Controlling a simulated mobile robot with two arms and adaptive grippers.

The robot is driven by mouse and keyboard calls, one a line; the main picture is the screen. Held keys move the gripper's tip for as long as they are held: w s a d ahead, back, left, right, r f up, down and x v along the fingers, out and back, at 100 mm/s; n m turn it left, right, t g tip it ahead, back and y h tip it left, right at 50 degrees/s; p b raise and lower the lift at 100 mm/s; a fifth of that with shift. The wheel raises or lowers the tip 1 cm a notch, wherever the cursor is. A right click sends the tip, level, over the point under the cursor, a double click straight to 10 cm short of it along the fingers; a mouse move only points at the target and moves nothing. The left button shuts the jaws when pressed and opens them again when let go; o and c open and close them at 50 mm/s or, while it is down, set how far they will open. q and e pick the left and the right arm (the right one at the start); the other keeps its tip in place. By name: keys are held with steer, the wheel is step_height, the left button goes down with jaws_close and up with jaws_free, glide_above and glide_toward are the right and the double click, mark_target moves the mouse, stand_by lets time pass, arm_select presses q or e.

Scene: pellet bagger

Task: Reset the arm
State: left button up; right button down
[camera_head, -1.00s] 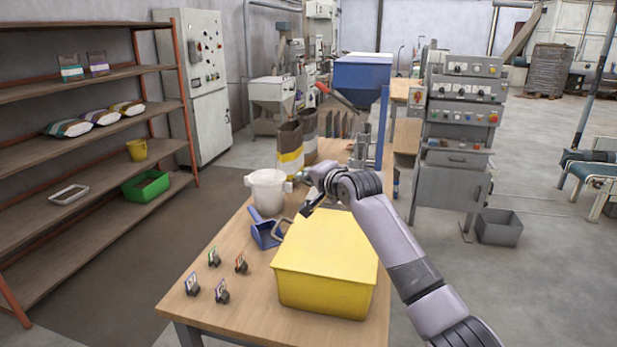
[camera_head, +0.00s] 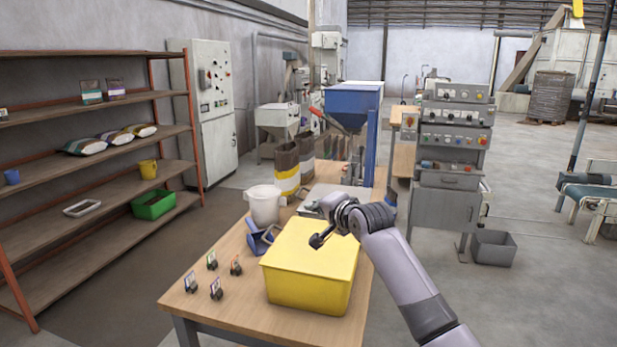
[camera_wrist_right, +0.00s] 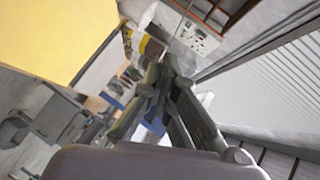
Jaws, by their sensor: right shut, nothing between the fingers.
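My right gripper (camera_head: 320,240) is shut and empty. In the head view it hangs just in front of or over the yellow bin (camera_head: 310,283) on the wooden table; I cannot tell the exact gap. Its fingers also show close up in the right wrist view (camera_wrist_right: 165,95), with the yellow bin (camera_wrist_right: 40,35) filling the upper left. My right arm comes in from the lower right of the head view. My left gripper is not in view.
On the table (camera_head: 225,300) are a white jug (camera_head: 264,205), a blue scoop (camera_head: 257,243) and several small card holders (camera_head: 216,289). A shelf rack (camera_head: 90,185) stands left. A grey control console (camera_head: 447,165) stands behind right. Open floor lies to the right.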

steer(key=s+d+f+n+g+h, duration=0.1)
steer(key=s+d+f+n+g, duration=0.15)
steer(key=s+f, duration=1)
steer(key=s+d+f+n+g+h, duration=0.1)
steer(key=s+d+f+n+g, duration=0.2)
steer(key=s+f, duration=0.95)
steer(key=s+d+f+n+g+h, duration=0.1)
steer(key=s+d+f+n, duration=0.2)
steer(key=s, duration=0.7)
steer(key=s+d+f+n+g+h, duration=0.1)
steer(key=s+d+f+g+h, duration=0.15)
steer(key=s+d, duration=0.55)
steer(key=s+d+f+n+g+h, duration=0.15)
steer(key=s+f, duration=0.25)
steer(key=s, duration=0.8)
step_height(320, 180, down, 27)
steer(key=s, duration=0.2)
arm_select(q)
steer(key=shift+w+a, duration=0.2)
arm_select(e)
steer(key=s+d+f+g, duration=0.1)
steer(key=s+d+f, duration=0.2)
steer(key=s+f, duration=1.1)
steer(key=shift+s+d+f+n+g+y, duration=0.2)
steer(key=shift+s+n+g+y, duration=0.15)
steer(key=shift+s, duration=0.7)
